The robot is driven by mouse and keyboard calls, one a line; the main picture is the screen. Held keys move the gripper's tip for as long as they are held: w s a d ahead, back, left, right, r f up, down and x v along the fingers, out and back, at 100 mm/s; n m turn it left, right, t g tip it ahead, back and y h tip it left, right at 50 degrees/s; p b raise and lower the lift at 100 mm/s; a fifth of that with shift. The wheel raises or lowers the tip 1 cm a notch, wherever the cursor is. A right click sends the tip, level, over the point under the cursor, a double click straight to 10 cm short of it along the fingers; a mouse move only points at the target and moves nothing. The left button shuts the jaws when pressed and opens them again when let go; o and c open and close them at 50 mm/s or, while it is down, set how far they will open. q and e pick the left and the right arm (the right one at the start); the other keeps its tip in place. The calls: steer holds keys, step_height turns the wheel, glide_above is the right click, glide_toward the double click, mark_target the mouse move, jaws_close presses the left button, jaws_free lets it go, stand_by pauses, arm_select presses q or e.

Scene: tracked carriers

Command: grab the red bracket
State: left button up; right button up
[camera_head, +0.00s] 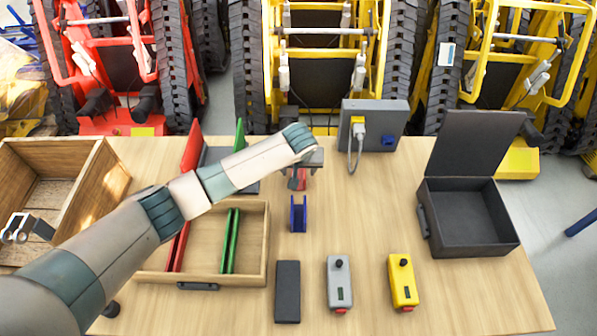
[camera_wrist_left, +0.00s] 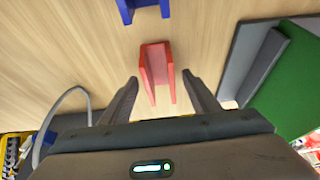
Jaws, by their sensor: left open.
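The red bracket (camera_wrist_left: 155,62) is a small U-shaped piece on the wooden table, and in the left wrist view it lies between and just beyond my two fingertips. In the head view the red bracket (camera_head: 301,178) shows only in part below my left gripper (camera_head: 298,182), which hides the rest. My left gripper (camera_wrist_left: 160,77) is open, with one finger on each side of the bracket's line and a visible gap to it.
A blue bracket (camera_head: 298,217) stands close in front of the red one. A grey box with a cable (camera_head: 375,118) stands behind to the right. A wooden tray (camera_head: 258,262) with red and green strips is at left; an open black case (camera_head: 470,245) is at right.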

arm_select(q)
steer(key=shift+x, duration=0.9)
steer(key=shift+r, duration=0.1)
steer(key=c, duration=1.4)
